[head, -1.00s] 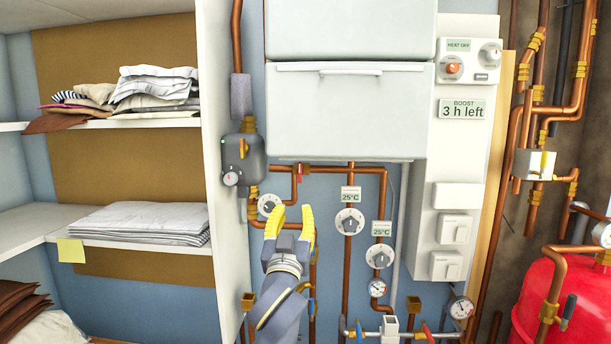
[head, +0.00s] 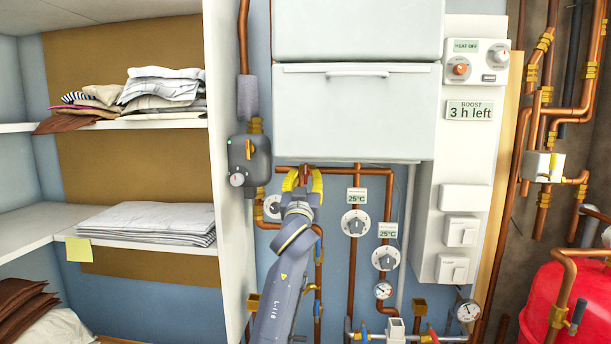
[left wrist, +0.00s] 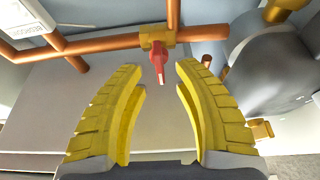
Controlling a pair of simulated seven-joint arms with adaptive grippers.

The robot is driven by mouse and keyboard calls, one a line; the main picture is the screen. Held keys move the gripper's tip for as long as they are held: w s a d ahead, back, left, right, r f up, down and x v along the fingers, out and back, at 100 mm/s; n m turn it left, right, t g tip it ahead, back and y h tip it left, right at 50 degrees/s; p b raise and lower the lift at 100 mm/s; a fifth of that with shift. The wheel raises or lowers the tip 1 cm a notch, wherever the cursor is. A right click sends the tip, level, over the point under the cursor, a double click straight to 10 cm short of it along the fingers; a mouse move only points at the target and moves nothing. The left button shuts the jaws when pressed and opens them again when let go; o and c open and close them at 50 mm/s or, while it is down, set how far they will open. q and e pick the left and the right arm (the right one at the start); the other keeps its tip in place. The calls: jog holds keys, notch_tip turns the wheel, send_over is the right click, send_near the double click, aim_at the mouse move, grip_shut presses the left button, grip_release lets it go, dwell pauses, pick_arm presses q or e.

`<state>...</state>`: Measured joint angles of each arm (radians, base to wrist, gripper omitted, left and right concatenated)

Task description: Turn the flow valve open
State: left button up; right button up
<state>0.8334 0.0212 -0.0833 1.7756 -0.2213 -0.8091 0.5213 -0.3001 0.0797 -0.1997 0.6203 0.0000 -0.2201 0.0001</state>
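A brass valve with a red lever handle (left wrist: 159,62) sits on a copper pipe in the left wrist view. I take it for the flow valve. In the head view the valve is largely hidden behind my gripper's fingertips, just below the white cabinet. My left gripper (head: 303,180) points up at it with its yellow fingers spread. In the left wrist view the open fingers (left wrist: 160,72) stand on either side of the handle's lower end, with gaps on both sides and no visible contact. My right gripper is not in view.
A white cabinet (head: 355,110) hangs just above the valve. A grey pump box (head: 249,163) and the shelf's side wall (head: 228,220) stand to the left. Dials (head: 355,223) and copper pipes (head: 351,285) lie to the right. A red tank (head: 565,305) is at far right.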

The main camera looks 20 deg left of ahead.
pick_arm(q)
jog(key=shift+x, duration=1.05)
jog(key=shift+o, duration=0.2)
grip_shut()
